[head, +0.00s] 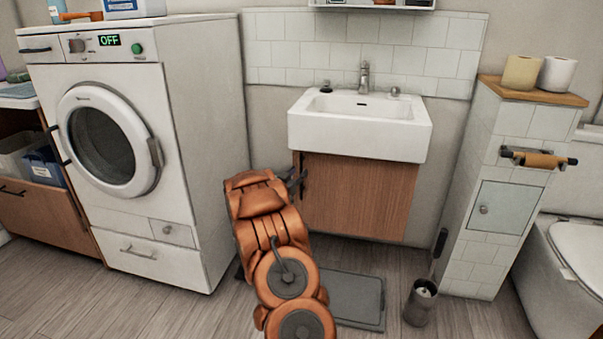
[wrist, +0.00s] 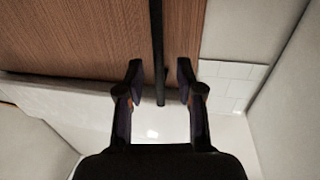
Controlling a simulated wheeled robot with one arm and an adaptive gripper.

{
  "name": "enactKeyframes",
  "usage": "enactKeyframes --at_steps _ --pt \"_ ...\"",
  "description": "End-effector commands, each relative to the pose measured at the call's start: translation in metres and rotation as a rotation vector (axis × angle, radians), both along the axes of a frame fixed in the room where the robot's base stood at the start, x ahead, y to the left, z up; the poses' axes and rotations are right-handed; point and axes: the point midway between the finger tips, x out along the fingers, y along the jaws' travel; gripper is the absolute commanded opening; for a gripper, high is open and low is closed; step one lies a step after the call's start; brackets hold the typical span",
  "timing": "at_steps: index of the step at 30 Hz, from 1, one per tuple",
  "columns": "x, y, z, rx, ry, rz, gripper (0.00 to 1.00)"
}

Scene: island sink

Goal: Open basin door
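The basin door (head: 358,198) is a brown wood-grain panel under the white sink (head: 345,140). It looks closed. Its dark vertical handle (wrist: 157,35) is near the door's left edge in the head view. My gripper (head: 296,183) is at that left edge, mostly behind my orange arm. In the wrist view my gripper (wrist: 159,72) is open, with one finger on each side of the handle bar. Gaps show between the bar and both fingers. I cannot tell how deep the bar sits between them.
A white washing machine (head: 130,140) stands to the left. A tiled column (head: 490,190) with a small grey door stands to the right, beside a toilet (head: 575,265). A grey mat (head: 355,300) and a brush holder (head: 419,302) are on the floor before the basin.

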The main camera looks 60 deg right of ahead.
Motion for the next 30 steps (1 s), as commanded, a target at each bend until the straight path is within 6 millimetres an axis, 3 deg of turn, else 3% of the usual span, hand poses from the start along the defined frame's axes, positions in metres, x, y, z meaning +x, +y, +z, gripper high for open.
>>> enactKeyframes --at_steps 9,21,30 --pt "0.003 -0.028 -0.001 0.000 0.000 -0.002 0.37" --pt "0.004 -0.032 -0.001 0.002 0.002 0.000 0.37" --pt "0.005 -0.031 -0.001 0.002 0.001 0.000 0.08"
